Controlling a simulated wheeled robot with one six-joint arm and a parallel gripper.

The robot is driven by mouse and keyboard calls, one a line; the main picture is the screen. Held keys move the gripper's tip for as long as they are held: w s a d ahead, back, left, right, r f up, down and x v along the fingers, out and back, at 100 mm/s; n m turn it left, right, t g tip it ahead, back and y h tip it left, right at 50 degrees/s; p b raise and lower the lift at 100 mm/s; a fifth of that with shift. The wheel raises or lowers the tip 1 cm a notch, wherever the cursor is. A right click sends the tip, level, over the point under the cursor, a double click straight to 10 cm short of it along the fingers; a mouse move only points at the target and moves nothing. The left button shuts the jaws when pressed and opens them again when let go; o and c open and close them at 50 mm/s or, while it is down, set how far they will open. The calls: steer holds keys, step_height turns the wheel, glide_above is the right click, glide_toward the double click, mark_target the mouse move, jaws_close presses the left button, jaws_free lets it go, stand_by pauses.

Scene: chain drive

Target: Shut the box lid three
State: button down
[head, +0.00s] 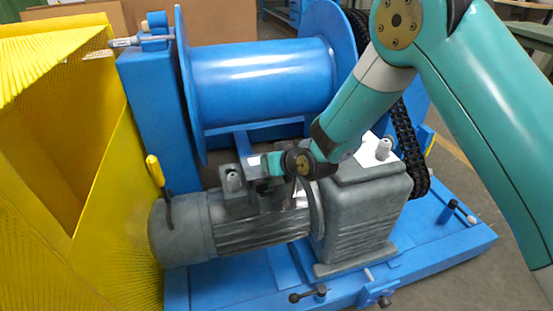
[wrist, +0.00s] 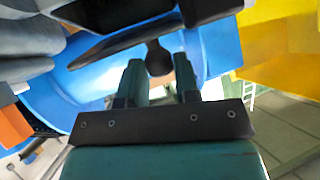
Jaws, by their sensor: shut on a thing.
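My gripper (head: 266,165) is at the top of the grey motor (head: 215,235), beside the small grey box (head: 238,203) there. In the wrist view my gripper (wrist: 159,62) has its two teal fingers on either side of a dark rounded knob (wrist: 158,58), shut on it. The knob hangs from a dark flat piece (wrist: 110,38), seen nearly edge-on, which looks like a lid tilted up. How far the lid stands open cannot be told. In the head view, my arm and gripper partly hide this spot.
A blue drum (head: 262,85) stands behind the motor. A grey gearbox (head: 365,215) is to the right, with a black chain (head: 410,150) beyond it. A yellow mesh guard (head: 55,190) fills the left. A yellow-handled lever (head: 155,171) stands at the motor's left end.

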steer(key=shift+s+f, duration=0.25)
steer(key=shift+f, duration=0.1)
steer(key=c, duration=0.9)
jaws_free()
steer(key=shift+c, duration=0.2)
steer(key=shift+o, duration=0.2)
steer(key=shift+r, duration=0.1)
steer(key=shift+w, duration=0.1)
steer(key=shift+r, duration=0.15)
steer(key=shift+s+d+r, duration=0.25)
steer(key=p+v, duration=0.1)
steer(key=v, duration=1.5)
steer(key=shift+s+p, duration=0.25)
steer(key=shift+p, duration=0.15)
